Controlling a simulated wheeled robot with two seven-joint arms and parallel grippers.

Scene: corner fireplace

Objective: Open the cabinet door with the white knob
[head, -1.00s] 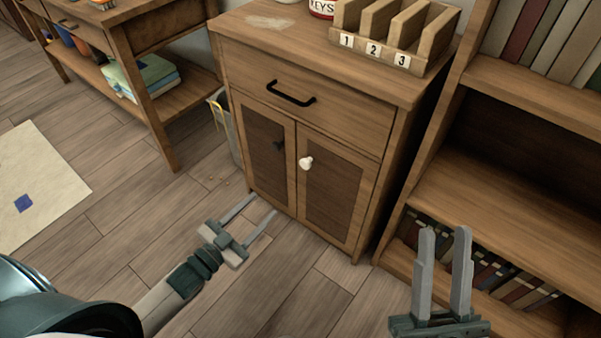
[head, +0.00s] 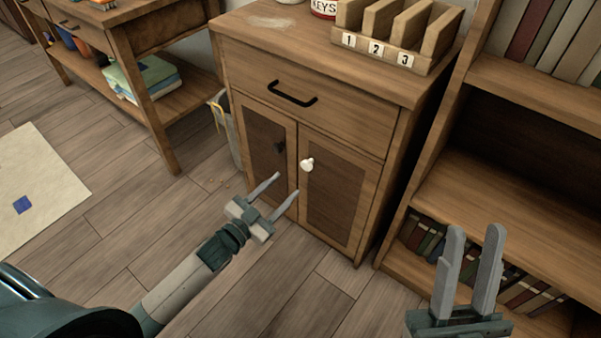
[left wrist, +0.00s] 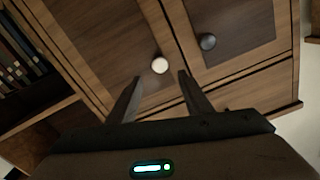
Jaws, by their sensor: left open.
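The wooden cabinet (head: 345,110) has two closed doors under a drawer. The white knob (head: 307,165) is on the right door (head: 337,200), near its inner edge. A dark knob (head: 279,147) is on the left door (head: 262,140). My left gripper (head: 277,190) is open and empty, in front of the doors, below and left of the white knob. In the left wrist view the white knob (left wrist: 160,65) appears ahead, between and beyond the open fingers (left wrist: 158,90); the dark knob (left wrist: 208,42) is to its right. My right gripper (head: 471,262) is at lower right, fingers parted, with nothing visible between them.
A bookshelf (head: 500,200) stands right of the cabinet, near my right gripper. A bin (head: 226,130) and a wooden table (head: 160,120) are to the left. The number-marked sorter (head: 395,45) stands on the cabinet top.

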